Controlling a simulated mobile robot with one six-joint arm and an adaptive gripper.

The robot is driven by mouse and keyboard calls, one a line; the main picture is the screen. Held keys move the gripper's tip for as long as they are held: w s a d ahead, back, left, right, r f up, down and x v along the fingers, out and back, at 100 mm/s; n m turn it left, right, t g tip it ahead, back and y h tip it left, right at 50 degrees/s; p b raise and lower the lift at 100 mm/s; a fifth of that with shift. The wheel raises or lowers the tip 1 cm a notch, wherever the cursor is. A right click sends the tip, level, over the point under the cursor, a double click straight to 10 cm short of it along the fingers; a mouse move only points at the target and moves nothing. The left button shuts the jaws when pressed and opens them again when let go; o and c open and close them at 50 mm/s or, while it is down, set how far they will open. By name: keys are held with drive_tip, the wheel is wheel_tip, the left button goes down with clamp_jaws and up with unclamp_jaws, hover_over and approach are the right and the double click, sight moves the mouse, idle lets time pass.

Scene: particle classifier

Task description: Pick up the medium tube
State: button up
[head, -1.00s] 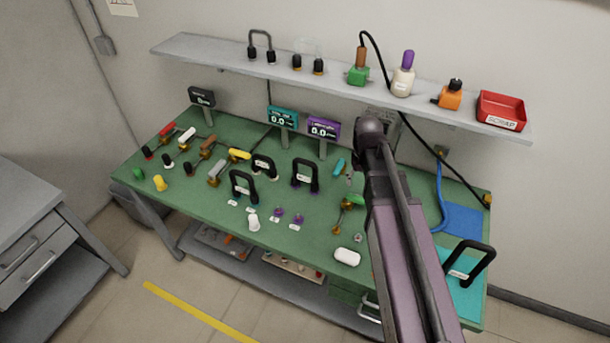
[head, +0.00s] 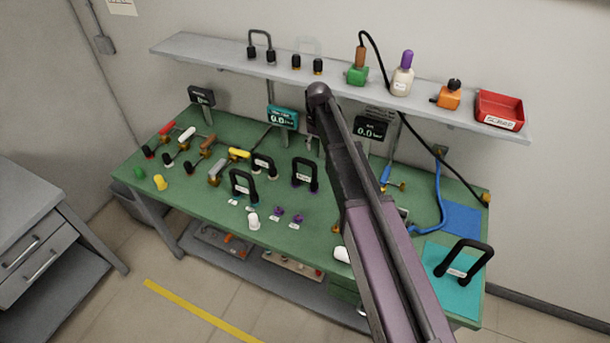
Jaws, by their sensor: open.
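Several black U-shaped tubes with pale labels are in the head view. One stands at the middle of the green table (head: 306,173), one further left nearer the front edge (head: 243,185), and a smaller one behind them (head: 263,164). Another black U-shaped tube (head: 470,258) is on the teal mat (head: 440,270) at the right. The labels are too small to read, so I cannot tell which is the medium tube. My arm crosses the table in front of the camera, and my gripper is not visible.
A grey shelf (head: 215,55) above the table holds bottles, fittings and a red tray (head: 500,110). Several coloured-handled valves fill the table's left part, with displays on posts behind (head: 283,117). A blue mat (head: 463,219) lies at the right.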

sight(314, 171)
drive_tip(key=shift+f+b, duration=4.2)
drive_tip(key=shift+f, duration=0.05)
drive_tip(key=shift+a+f+b, duration=0.15)
drive_tip(key=shift+f+b, duration=2.45)
clamp_jaws()
